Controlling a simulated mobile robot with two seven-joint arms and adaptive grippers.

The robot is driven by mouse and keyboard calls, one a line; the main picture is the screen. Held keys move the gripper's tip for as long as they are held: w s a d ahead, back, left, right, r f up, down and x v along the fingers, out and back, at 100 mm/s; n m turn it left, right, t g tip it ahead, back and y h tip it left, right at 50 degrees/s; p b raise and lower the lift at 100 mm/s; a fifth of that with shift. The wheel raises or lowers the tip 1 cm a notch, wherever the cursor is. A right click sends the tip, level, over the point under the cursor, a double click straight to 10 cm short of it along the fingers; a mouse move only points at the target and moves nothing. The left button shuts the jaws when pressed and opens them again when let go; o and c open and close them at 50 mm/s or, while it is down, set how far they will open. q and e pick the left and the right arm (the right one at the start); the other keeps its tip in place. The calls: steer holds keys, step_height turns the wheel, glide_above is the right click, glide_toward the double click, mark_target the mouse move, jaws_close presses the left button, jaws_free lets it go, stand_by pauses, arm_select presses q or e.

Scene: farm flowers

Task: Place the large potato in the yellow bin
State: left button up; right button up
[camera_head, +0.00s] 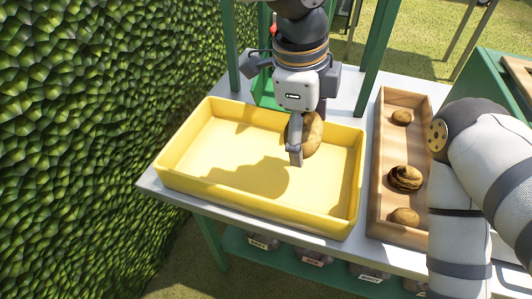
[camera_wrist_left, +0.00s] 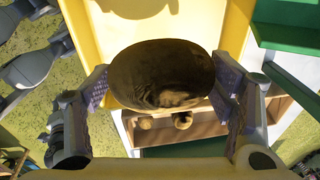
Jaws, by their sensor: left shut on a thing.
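The large potato (camera_head: 311,133) is brown and held by my left gripper (camera_head: 299,148) above the right part of the yellow bin (camera_head: 262,199). In the left wrist view the potato (camera_wrist_left: 162,76) sits between both fingers of the left gripper (camera_wrist_left: 163,85), with the yellow bin (camera_wrist_left: 100,25) beyond it. The gripper is shut on the potato. The bin's visible floor is empty, with a dark shadow on it. Part of the potato is hidden behind a finger in the head view. My right arm shows at the right, but its gripper is not in view.
A wooden crate (camera_head: 388,215) with several smaller potatoes, one (camera_head: 405,178) dark and striped, stands right of the bin on the white table (camera_head: 153,184). Green posts (camera_head: 379,55) rise behind. A green hedge wall (camera_head: 80,120) is at the left. Labelled containers (camera_head: 313,256) sit on a shelf below.

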arm_select(q)
steer(key=w+a+f, duration=0.2)
steer(key=a+f, duration=0.1)
steer(key=w+a+f, duration=0.1)
steer(key=a+f, duration=0.1)
steer(key=shift+w+f, duration=0.15)
steer(key=f, duration=0.1)
steer(key=a+f, duration=0.1)
steer(key=f, duration=0.1)
steer(key=w+f+b, duration=0.1)
steer(key=f, duration=0.1)
steer(key=shift+a, duration=0.2)
steer(key=shift+c, duration=0.7)
steer(key=o, duration=1.6)
arm_select(e)
steer(key=shift+s+f+g, duration=0.3)
steer(key=shift+s+f, duration=0.4)
arm_select(q)
step_height(320, 180, up, 12)
steer(key=s+a+p, duration=0.1)
steer(key=shift+a, duration=0.35)
arm_select(e)
steer(key=shift+w+r, duration=0.85)
steer(key=shift+r, duration=0.05)
arm_select(q)
steer(key=shift+s, duration=0.1)
